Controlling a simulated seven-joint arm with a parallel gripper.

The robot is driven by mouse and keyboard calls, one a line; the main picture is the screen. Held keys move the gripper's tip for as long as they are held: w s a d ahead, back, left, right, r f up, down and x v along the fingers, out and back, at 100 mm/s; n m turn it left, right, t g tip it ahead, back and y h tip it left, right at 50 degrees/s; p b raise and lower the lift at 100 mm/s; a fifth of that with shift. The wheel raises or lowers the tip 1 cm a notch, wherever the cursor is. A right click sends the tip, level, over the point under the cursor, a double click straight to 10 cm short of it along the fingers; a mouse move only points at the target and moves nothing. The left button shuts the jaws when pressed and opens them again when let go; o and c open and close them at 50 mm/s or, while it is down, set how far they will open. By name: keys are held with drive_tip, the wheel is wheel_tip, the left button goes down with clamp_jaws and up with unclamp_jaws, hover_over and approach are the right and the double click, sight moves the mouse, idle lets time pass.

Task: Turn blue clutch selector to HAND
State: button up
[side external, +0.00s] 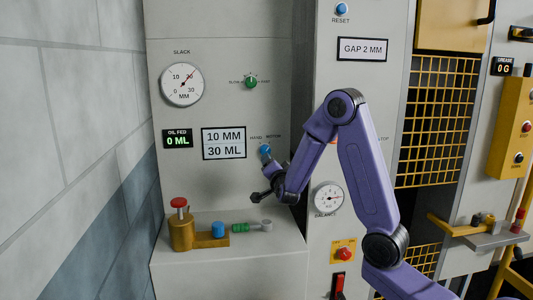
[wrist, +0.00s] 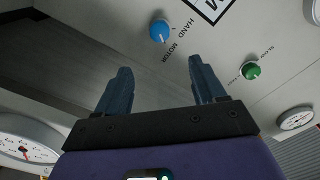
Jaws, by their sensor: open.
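The blue clutch selector (side external: 265,150) is a small round knob on the grey panel, with HAND lettered to its left and MOTOR to its right in the side view. In the wrist view the blue selector (wrist: 160,31) shows ahead of the fingers with both labels beside it. Which label its pale mark points to is too small to tell for sure. My gripper (wrist: 160,65) is open, its two dark fingers apart with nothing between them. In the side view my gripper (side external: 262,197) is below the selector, apart from it and above the ledge.
A green knob (side external: 250,83) sits higher on the panel, above the 10 MM / 30 ML sign (side external: 224,142). On the ledge below stand a brass block with a red-topped post (side external: 180,222), a blue cap (side external: 218,230) and a green-handled piece (side external: 246,228). A balance gauge (side external: 329,198) is to the right.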

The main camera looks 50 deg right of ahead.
sight(265, 150)
drive_tip(key=x, duration=1.5)
drive_tip(key=shift+w+d+f, duration=0.1)
drive_tip(key=shift+w+d, duration=0.05)
drive_tip(key=c, duration=1)
drive_tip(key=shift+c, duration=0.2)
drive_tip(key=shift+n, duration=0.3)
drive_tip(key=n, duration=1.3)
drive_tip(key=shift+n, duration=0.3)
